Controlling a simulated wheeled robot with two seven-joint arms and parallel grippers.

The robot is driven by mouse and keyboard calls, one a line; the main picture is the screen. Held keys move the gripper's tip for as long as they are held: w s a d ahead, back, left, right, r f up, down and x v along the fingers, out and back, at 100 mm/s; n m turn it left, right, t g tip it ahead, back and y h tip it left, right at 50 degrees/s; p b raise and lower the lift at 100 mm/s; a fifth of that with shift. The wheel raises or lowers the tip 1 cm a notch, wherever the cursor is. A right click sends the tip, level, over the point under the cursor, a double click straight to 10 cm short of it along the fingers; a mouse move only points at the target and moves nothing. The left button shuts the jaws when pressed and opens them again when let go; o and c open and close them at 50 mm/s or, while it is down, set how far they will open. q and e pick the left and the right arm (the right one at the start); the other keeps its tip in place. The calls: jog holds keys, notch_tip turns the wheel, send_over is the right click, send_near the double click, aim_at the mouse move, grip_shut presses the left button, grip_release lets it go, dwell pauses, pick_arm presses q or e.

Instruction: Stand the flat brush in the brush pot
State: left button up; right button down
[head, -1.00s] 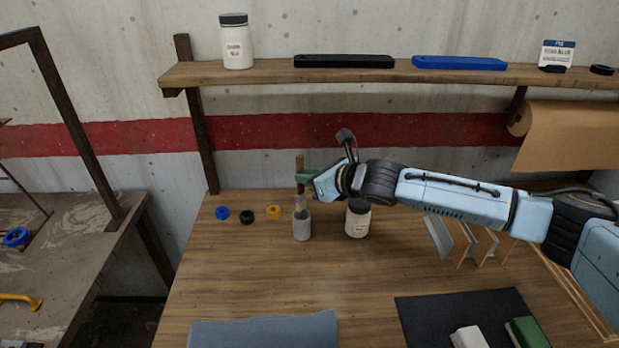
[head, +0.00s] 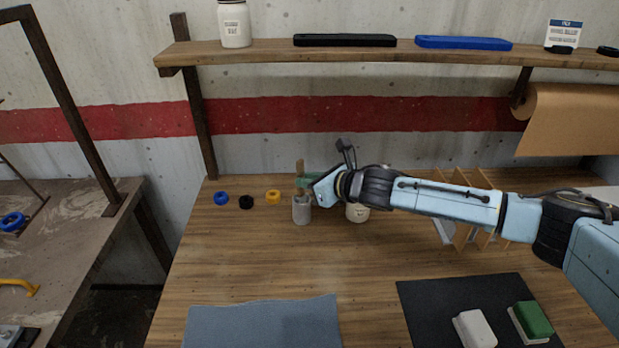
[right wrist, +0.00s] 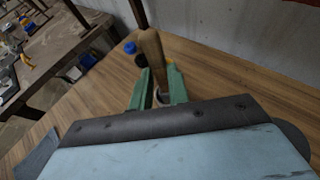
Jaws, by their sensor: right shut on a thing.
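The flat brush (head: 300,168) has a wooden handle and stands roughly upright in my right gripper (head: 304,183). The right gripper's green fingers are shut on it; the handle also shows between them in the right wrist view (right wrist: 151,50). The grey brush pot (head: 302,211) stands on the table directly below the gripper. The brush's lower end is at or inside the pot's mouth, and how deep it reaches is hidden. In the right wrist view the pot is mostly hidden behind the fingers. My left gripper is out of view.
A white jar (head: 357,212) stands just right of the pot, partly behind my arm. A grey-blue cloth (head: 264,325) and a dark mat (head: 425,312) lie in front. The table between is clear.

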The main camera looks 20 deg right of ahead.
jog(key=c, duration=1.3)
grip_release()
jog(key=shift+o, duration=0.2)
jog(key=shift+s+d, duration=0.1)
jog(key=v, duration=1.3)
jog(key=shift+p, duration=0.45)
jog(key=shift+s, duration=0.1)
